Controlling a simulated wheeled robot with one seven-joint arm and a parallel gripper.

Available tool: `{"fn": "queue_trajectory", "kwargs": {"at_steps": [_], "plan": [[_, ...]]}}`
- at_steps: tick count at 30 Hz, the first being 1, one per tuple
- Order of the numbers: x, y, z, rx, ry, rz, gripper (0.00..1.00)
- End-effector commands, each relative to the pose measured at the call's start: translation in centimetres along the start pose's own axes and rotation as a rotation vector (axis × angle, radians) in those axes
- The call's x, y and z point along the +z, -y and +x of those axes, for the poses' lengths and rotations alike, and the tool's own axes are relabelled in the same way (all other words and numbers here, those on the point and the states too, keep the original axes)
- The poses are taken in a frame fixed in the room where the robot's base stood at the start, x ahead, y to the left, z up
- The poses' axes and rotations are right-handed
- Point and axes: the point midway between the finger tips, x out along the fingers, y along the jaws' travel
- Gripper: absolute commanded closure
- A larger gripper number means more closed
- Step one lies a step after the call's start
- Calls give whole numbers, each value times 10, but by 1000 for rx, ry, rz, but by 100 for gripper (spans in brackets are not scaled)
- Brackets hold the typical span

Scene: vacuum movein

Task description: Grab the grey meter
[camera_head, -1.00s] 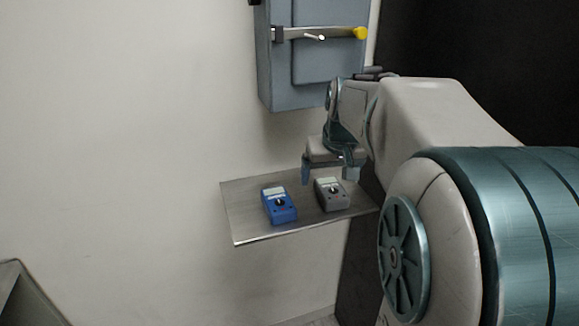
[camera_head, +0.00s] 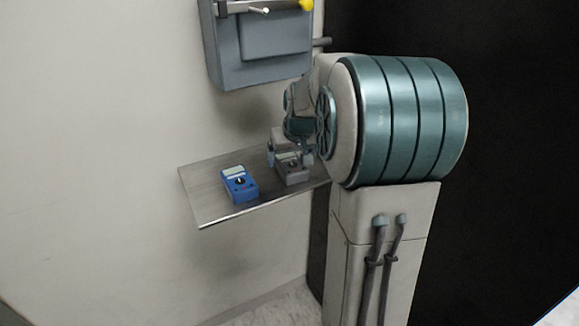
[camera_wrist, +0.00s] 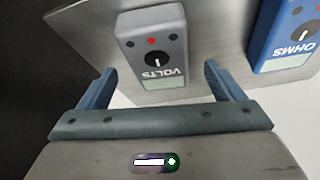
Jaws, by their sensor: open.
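The grey meter (camera_head: 291,170) lies on a metal shelf (camera_head: 205,194), right of the blue meter (camera_head: 239,185). In the wrist view the grey meter (camera_wrist: 153,50) shows a dark dial, a red button and the word VOLTS. My gripper (camera_head: 289,156) is at the grey meter in the head view, partly covering it. In the wrist view my gripper (camera_wrist: 155,86) is open, its two blue fingers apart, with the display end of the grey meter between or just beyond the fingertips. I cannot tell the exact depth. The jaws hold nothing.
The blue meter, marked OHMS (camera_wrist: 288,35), lies close beyond the right finger in the wrist view. A grey-blue wall cabinet (camera_head: 262,52) with a bar handle hangs above the shelf. The left part of the shelf is bare.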

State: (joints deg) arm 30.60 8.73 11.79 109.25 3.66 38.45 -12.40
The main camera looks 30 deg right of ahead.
Motion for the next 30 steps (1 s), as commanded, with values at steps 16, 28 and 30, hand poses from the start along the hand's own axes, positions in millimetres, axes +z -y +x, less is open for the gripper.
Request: {"fn": "queue_trajectory", "kwargs": {"at_steps": [16, 28, 30], "plan": [[2, 0, 32, 0, 1, 0, 12], [3, 0, 34, -1, 0, 0, 23], [3, 0, 34, -1, 1, 0, 43]]}}
